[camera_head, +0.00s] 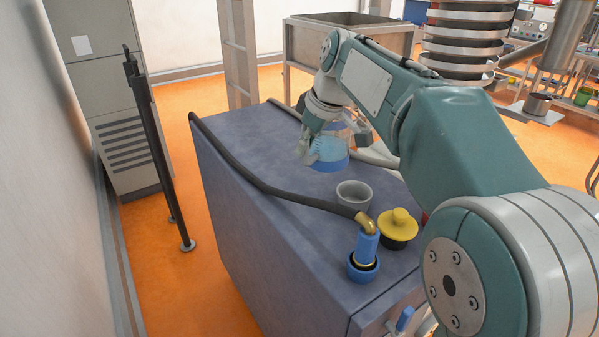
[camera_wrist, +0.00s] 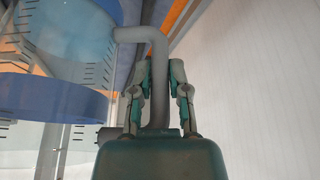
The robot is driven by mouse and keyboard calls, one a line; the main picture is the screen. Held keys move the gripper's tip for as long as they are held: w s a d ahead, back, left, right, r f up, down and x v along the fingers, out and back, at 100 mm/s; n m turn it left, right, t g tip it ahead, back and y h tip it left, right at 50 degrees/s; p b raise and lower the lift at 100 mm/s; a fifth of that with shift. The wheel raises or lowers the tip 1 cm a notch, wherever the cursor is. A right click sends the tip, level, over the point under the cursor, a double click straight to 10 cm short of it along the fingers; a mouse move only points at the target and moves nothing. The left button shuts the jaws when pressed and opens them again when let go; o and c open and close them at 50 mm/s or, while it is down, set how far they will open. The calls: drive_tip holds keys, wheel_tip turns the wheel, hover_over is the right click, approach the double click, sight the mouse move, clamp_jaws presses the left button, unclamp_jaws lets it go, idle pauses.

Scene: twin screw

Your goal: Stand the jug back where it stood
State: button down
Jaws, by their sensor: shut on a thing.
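The jug (camera_head: 333,150) is clear with blue liquid in it. In the head view it is upright at the far part of the blue-grey cabinet top (camera_head: 255,160). I cannot tell whether its base touches the top or is slightly above it. My gripper (camera_head: 312,140) is at the jug's left side and partly covers it. In the wrist view, the jug (camera_wrist: 65,40) fills the left side, with graduation marks on its wall. There my gripper (camera_wrist: 164,80) has its fingers on both sides of the jug's grey handle (camera_wrist: 158,60), shut on it.
A dark hose (camera_head: 270,187) crosses the cabinet top to a blue fitting (camera_head: 366,248) near the front. A grey cup (camera_head: 354,194) and a yellow-topped knob (camera_head: 399,222) stand close by. A grey bin (camera_head: 345,42) is behind.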

drive_tip(key=w+a+f, duration=0.1)
drive_tip(key=w+f, duration=0.3)
drive_tip(key=w+a+f, duration=0.2)
drive_tip(key=w+f, duration=0.2)
drive_tip(key=w+a+f, duration=0.1)
drive_tip(key=w+f, duration=0.3)
drive_tip(key=shift+a+f, duration=0.3)
drive_tip(key=shift+a, duration=0.05)
drive_tip(key=c, duration=0.6)
unclamp_jaws()
drive_tip(key=shift+f, duration=0.1)
